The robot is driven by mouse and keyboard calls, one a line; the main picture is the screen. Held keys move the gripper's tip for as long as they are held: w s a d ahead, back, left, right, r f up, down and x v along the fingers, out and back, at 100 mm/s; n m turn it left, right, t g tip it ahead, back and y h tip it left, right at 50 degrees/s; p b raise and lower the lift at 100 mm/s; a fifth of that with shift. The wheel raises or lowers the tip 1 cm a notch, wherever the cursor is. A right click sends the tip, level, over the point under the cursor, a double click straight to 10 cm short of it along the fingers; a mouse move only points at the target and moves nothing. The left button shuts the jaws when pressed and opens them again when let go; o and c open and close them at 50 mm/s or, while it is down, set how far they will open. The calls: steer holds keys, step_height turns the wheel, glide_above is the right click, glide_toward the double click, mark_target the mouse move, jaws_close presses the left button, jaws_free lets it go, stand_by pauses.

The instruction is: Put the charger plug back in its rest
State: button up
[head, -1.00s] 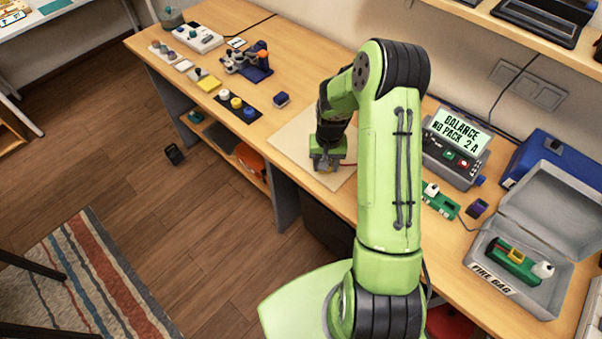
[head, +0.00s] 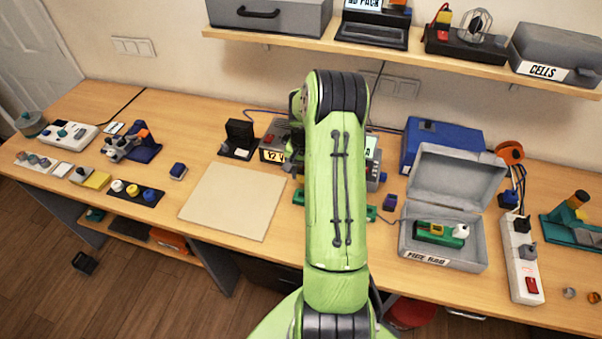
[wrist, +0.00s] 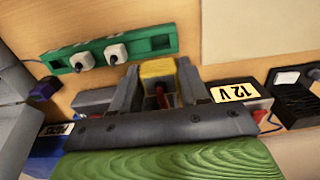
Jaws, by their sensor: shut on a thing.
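In the wrist view my gripper (wrist: 158,82) is shut on a yellow plug-like block (wrist: 158,68), which I take for the charger plug; a dark red part shows between the fingers. In the head view my arm hides the gripper and the block. Beyond the fingers in the wrist view is a green rail (wrist: 110,50) with two white plugs; one end of it shows beside my arm in the head view (head: 298,197). The box labelled 12 V (head: 274,146) is partly behind my arm; its label also shows in the wrist view (wrist: 234,92). I cannot tell which thing is the rest.
The grey case with its lid up (head: 488,255) holds a green pack. A blue box (head: 432,135) stands behind it. A black stand (head: 239,140) is left of the 12 V box. The pale board (head: 232,200) is bare. A shelf (head: 400,57) hangs above.

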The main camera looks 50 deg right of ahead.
steer(key=b, duration=0.5)
glide_above(303, 191)
steer(key=s+a, duration=0.1)
steer(key=shift+s+a+f, duration=0.1)
steer(key=shift+f, duration=1.4)
steer(key=shift+s+a+f, duration=0.1)
steer(key=shift+f, duration=1.35)
steer(key=shift+f, duration=0.1)
steer(key=shift+f+b, duration=0.3)
steer(key=shift+b, duration=0.15)
steer(key=shift+f+b, duration=0.75)
steer(key=shift+f, duration=0.2)
steer(key=o, duration=1.1)
steer(key=shift+r, duration=0.1)
step_height(303, 191, up, 16)
steer(key=shift+f+p, duration=0.15)
steer(key=shift+p, duration=0.5)
